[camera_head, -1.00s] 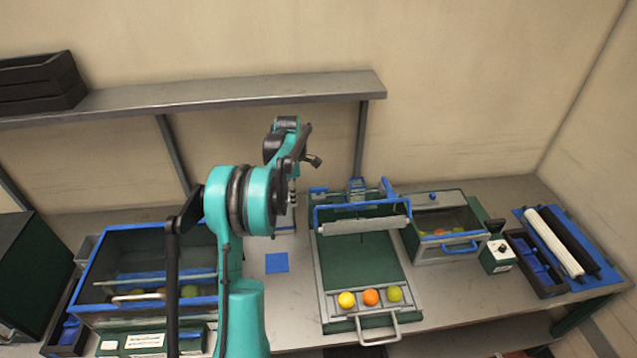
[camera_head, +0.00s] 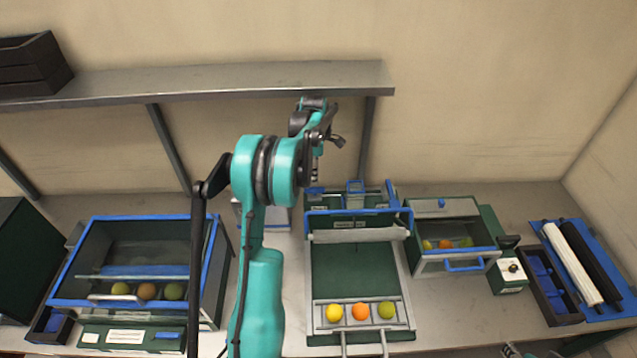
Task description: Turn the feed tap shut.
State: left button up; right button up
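I cannot pick out the feed tap for certain. A small blue fitting (camera_head: 355,187) stands at the back of the middle green sorting unit (camera_head: 350,268). My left gripper (camera_head: 326,160) is in the air, just left of that fitting in the picture and in front of the wall below the shelf. It is seen from behind, so its finger gap is unclear and I see nothing held in it. My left arm hides part of the bench.
An orange and two other fruits lie at the unit's front rail (camera_head: 318,316). A blue-rimmed bin (camera_head: 213,245) stands left, a smaller bin (camera_head: 430,267) and a knob box (camera_head: 511,275) right. A shelf (camera_head: 200,82) runs above the bench.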

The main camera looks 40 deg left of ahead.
aim_at(315, 188)
pick_arm(q)
notch_tip(315, 188, down, 6)
jog(key=shift+f, duration=0.1)
jog(key=shift+s+f, duration=0.1)
jog(key=shift+f, duration=0.05)
jog(key=shift+c, duration=0.2)
grip_shut()
